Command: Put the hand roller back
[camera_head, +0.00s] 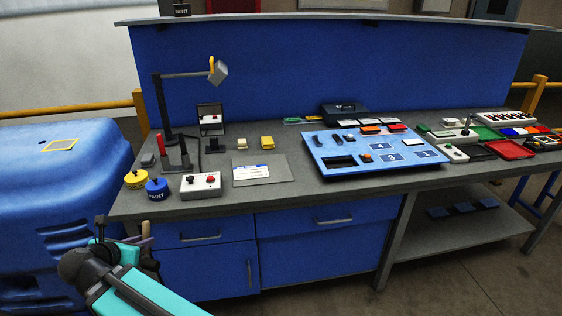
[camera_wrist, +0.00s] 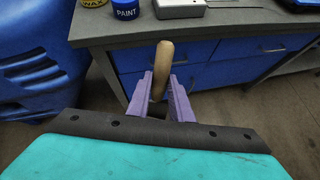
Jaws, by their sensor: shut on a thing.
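The hand roller (camera_wrist: 158,66) shows as a light wooden handle in the wrist view. Its roller end is not visible there. My gripper (camera_wrist: 161,88), with purple fingers, is shut on it. The handle sticks up and forward past the fingers, in front of the bench's left end. In the head view my gripper (camera_head: 144,244) is at the lower left, below the bench top level and apart from the bench. The roller is mostly hidden there.
The grey bench top (camera_head: 245,208) holds a yellow tin (camera_head: 135,181), a blue paint tin (camera_head: 157,190), a switch box (camera_head: 201,187), a lamp (camera_head: 219,72) and a numbered blue board (camera_head: 408,174). A large blue machine (camera_head: 60,210) stands left. Blue drawers (camera_head: 205,232) face me.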

